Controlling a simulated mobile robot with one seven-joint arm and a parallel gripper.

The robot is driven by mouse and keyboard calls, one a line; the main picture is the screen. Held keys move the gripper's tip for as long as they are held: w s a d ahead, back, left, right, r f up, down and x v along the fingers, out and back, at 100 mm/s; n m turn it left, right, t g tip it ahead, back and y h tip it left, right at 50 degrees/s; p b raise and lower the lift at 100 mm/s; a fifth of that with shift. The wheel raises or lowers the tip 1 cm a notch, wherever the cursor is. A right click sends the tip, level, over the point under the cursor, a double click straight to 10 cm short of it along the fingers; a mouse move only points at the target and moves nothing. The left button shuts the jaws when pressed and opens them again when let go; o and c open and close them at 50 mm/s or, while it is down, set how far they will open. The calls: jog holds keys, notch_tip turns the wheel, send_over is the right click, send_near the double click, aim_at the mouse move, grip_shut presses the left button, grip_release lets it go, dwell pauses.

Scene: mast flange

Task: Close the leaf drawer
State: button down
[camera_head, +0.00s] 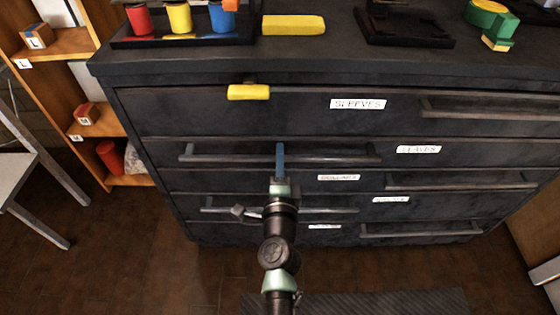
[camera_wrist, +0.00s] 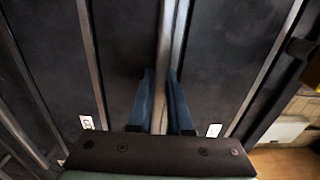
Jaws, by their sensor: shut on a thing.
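The leaf drawer (camera_head: 225,172) is the second front from the top of a dark cabinet, with a white label reading LEAVES (camera_head: 418,149) at its right. I cannot tell from here whether its front stands out from the fronts around it. Its long grey bar handle (camera_head: 335,158) is on the left part of the front. My gripper (camera_head: 280,158) comes up from below with its blue fingers at the middle of this handle. In the wrist view my gripper's fingers (camera_wrist: 162,95) lie on both sides of the handle bar (camera_wrist: 165,45), shut on it.
The SLEEVES drawer (camera_head: 200,110) is above, with a yellow piece (camera_head: 248,92) at its upper edge. More drawers with bar handles (camera_head: 460,181) are below. Coloured cups in a tray (camera_head: 120,43) and a yellow block (camera_head: 293,25) stand on top. A wooden shelf (camera_head: 130,180) is at left.

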jog(key=shift+w+r, duration=0.1)
jog(key=c, duration=0.8)
grip_release()
jog(key=shift+w, duration=0.1)
jog(key=shift+c, duration=0.2)
jog(key=s, duration=1.3)
